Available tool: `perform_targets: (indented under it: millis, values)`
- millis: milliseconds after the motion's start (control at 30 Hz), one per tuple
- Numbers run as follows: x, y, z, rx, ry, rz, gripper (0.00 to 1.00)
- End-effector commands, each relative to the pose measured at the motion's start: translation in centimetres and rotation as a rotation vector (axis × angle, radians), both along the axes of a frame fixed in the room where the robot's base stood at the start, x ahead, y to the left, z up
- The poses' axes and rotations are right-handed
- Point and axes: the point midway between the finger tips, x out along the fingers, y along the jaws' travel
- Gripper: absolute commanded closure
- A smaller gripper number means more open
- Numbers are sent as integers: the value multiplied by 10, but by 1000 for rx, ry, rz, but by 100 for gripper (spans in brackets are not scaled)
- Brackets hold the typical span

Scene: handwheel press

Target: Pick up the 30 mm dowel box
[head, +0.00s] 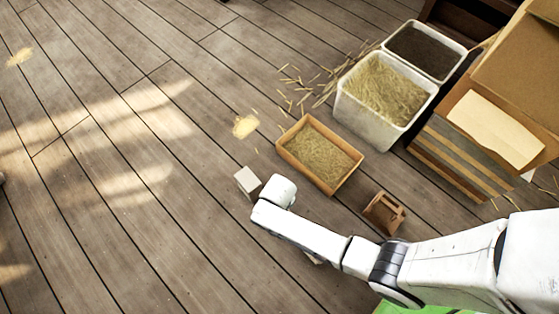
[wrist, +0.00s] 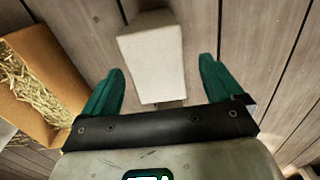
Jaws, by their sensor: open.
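A plain pale box (head: 247,182) stands on the plank floor, left of the orange-brown tray, partly behind the end of my arm. No label shows, so I cannot read its size. In the wrist view the pale box (wrist: 152,42) lies ahead of and partly between the two green fingers of my gripper (wrist: 161,66). The gripper is open, with a gap on each side of the box. Whether the fingers are level with it or above it I cannot tell. In the head view the fingers are hidden behind my arm.
An orange-brown tray of straw (head: 301,175) sits right of the box; it also shows in the wrist view (wrist: 55,72). A small wooden holder (head: 384,212) stands nearby. White bins (head: 368,126) and cardboard boxes (head: 520,70) are at upper right.

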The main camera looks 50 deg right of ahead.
Motion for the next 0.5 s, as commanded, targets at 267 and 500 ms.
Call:
perform_targets:
  millis: [267,500]
  values:
    - [-2,-2,-31,0,2,0,6]
    - [-2,-3,-52,0,1,-1,6]
